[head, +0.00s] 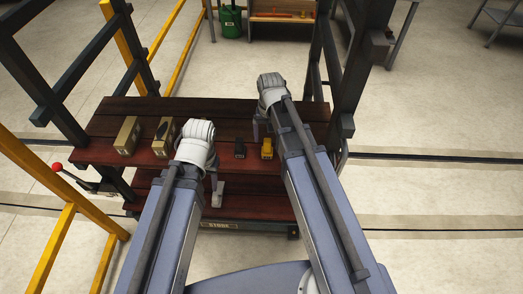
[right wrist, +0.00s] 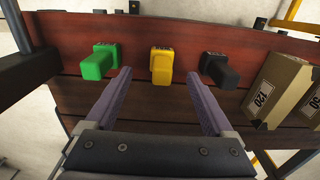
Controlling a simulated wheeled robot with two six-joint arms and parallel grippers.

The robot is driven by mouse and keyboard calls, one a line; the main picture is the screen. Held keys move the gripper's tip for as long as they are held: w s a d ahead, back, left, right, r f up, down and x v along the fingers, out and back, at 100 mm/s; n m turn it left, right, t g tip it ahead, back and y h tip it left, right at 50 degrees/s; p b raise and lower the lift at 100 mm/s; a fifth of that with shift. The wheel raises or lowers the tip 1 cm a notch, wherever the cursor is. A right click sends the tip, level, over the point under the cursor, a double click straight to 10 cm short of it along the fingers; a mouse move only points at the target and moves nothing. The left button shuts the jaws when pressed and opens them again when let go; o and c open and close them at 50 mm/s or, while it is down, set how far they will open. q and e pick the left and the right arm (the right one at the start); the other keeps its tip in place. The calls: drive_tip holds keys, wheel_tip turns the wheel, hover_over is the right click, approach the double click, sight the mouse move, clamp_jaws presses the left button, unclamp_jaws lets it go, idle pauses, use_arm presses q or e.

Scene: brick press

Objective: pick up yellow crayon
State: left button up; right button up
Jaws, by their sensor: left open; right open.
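The yellow crayon (head: 267,148) is a short, blocky yellow piece on the dark red plank table, right of a black piece. It also shows in the right wrist view (right wrist: 162,66), standing between a green and a black piece. My right gripper (right wrist: 159,76) is open and empty, with one finger to each side of the yellow crayon's line; I cannot tell whether they touch it. In the head view the right arm reaches over the table beside the crayon and its fingers are mostly hidden. My left gripper (head: 217,190) is open over the table's front edge, left of the crayon.
The black piece (right wrist: 219,68) and the green piece (right wrist: 100,62) flank the crayon; the right arm hides the green one in the head view. Two cardboard boxes (head: 127,136) stand at the table's left. Dark frame posts (head: 345,90) and yellow rails (head: 130,45) border the table.

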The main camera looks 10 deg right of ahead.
sight(267, 148)
wheel_tip(267, 148, down, 2)
drive_tip(key=shift+a+f+b, duration=0.1)
drive_tip(key=shift+f+b, duration=0.15)
drive_tip(key=shift+b, duration=0.85)
drive_tip(key=shift+f, duration=0.1)
drive_tip(key=f+b, duration=0.5)
drive_tip(key=shift+w, duration=0.4)
clamp_jaws()
